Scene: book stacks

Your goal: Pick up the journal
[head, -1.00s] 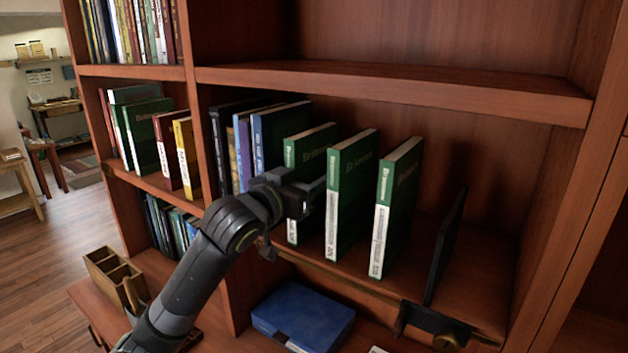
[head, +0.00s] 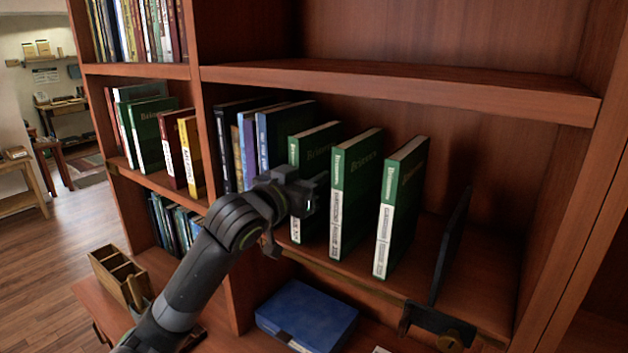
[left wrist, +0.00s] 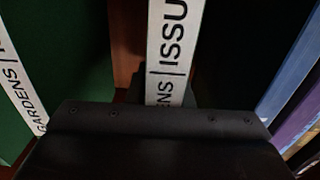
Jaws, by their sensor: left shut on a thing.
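Three green journals with white lower spines stand upright and spaced apart on the middle shelf. The left one (head: 316,147) is partly hidden by my left gripper (head: 314,192), which is shut on it at the spine. In the left wrist view, the white spine of this journal (left wrist: 167,55) stands between the fingers, with lettering that reads "ISSU". The middle green journal (head: 357,190) and the right green journal (head: 402,205) stand clear of the gripper. My right gripper is not in view.
Blue and purple books (head: 285,135) stand close to the left of the held journal. A thin dark panel (head: 452,240) stands at the right of the shelf (head: 485,290). The shelf above (head: 400,85) overhangs the journals. A blue box (head: 305,315) lies below.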

